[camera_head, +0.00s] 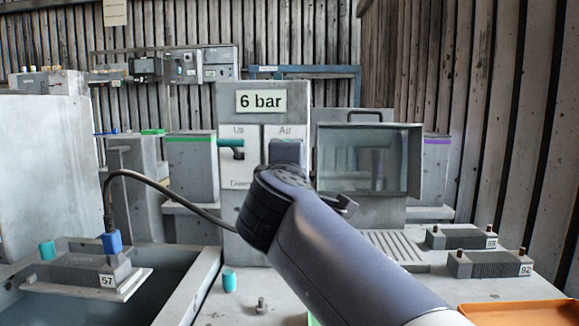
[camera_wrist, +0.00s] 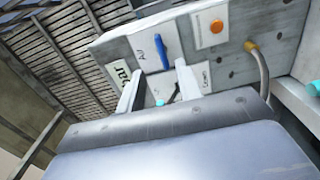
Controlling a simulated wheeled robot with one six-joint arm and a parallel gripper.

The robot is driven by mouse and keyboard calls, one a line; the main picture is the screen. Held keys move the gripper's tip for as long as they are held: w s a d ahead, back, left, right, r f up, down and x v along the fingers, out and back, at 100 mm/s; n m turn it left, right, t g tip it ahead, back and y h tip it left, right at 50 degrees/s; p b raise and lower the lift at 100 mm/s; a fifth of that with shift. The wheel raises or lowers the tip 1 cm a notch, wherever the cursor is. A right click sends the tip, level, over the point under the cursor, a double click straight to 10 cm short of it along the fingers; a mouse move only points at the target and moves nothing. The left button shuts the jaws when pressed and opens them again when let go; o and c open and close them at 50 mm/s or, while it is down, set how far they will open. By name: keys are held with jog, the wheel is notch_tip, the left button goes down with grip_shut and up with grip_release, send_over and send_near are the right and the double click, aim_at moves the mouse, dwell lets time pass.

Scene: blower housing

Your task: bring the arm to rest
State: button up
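My arm crosses the lower middle of the head view, reaching up in front of a grey panel with a "6 bar" sign (camera_head: 261,101). In that view the gripper is mostly hidden behind my arm. In the wrist view my gripper (camera_wrist: 157,78) has two pale fingers standing apart, with nothing seen held between them. Beyond the fingers is the tilted panel face (camera_wrist: 185,50) with a blue lever (camera_wrist: 160,50), an orange button (camera_wrist: 217,26) and a teal piece (camera_wrist: 160,102). A teal handle (camera_head: 231,144) shows on the panel in the head view.
A unit marked 57 (camera_head: 75,270) with a blue plug and dark cable sits at left. A glass-fronted box (camera_head: 368,160) stands right of the panel.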

jog(key=w+p, duration=0.1)
jog(key=w, duration=1)
jog(key=shift+d, duration=0.2)
jog(key=shift+s, duration=0.15)
